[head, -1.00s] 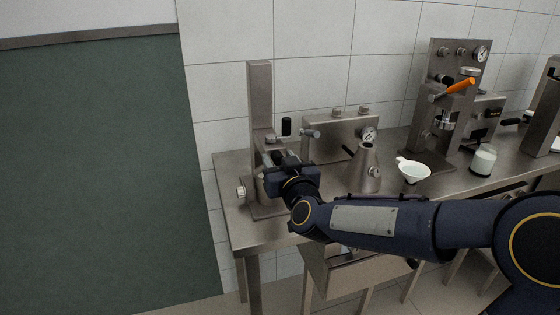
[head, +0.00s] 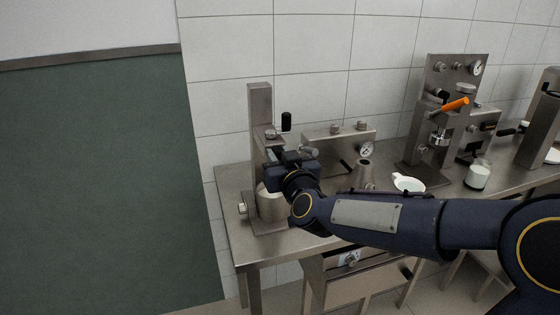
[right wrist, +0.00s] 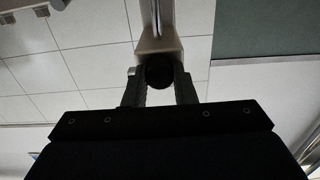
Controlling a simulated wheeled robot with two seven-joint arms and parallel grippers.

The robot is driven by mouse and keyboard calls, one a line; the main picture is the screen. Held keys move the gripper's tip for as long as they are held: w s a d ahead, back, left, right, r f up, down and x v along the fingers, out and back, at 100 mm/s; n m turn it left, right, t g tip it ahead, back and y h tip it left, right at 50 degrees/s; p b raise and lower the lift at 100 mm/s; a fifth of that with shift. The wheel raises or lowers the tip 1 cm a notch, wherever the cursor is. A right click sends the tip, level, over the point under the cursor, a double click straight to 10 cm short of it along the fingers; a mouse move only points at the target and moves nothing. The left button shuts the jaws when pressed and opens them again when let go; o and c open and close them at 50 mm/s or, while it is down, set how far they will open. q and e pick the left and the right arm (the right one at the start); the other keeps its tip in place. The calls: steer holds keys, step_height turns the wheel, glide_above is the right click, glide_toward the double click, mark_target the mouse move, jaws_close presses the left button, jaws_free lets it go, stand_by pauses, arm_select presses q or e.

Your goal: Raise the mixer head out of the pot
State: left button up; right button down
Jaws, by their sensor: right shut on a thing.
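The mixer stand's grey metal post (head: 259,112) rises at the left end of the steel bench. The mixer head (head: 273,134) is on the post, with an upright black handle (head: 286,121) beside it. The pot (head: 270,204) stands below on the stand's base, partly hidden by my right arm. My right gripper (head: 292,157) is at the mixer head, above the pot. In the right wrist view its fingers are shut on a dark round knob (right wrist: 159,73) under a grey block. The gripper hides the lower mixer head, so I cannot tell whether it clears the pot's rim. My left gripper is not in view.
A steel box with a gauge (head: 340,146) stands right of the post. A machine with an orange handle (head: 457,104) and a jar (head: 478,175) stand farther right.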

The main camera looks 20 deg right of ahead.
arm_select(q)
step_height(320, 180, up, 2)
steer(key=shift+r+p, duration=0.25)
steer(key=shift+p, duration=0.25)
arm_select(e)
step_height(320, 180, up, 4)
steer(key=shift+f, duration=0.1)
steer(key=c, duration=1.2)
jaws_free()
steer(key=shift+f, duration=0.15)
arm_select(q)
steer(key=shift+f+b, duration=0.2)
steer(key=shift+b, duration=0.1)
arm_select(e)
steer(key=s, duration=0.7)
steer(key=shift+s+d, duration=0.15)
steer(key=shift+s, duration=0.25)
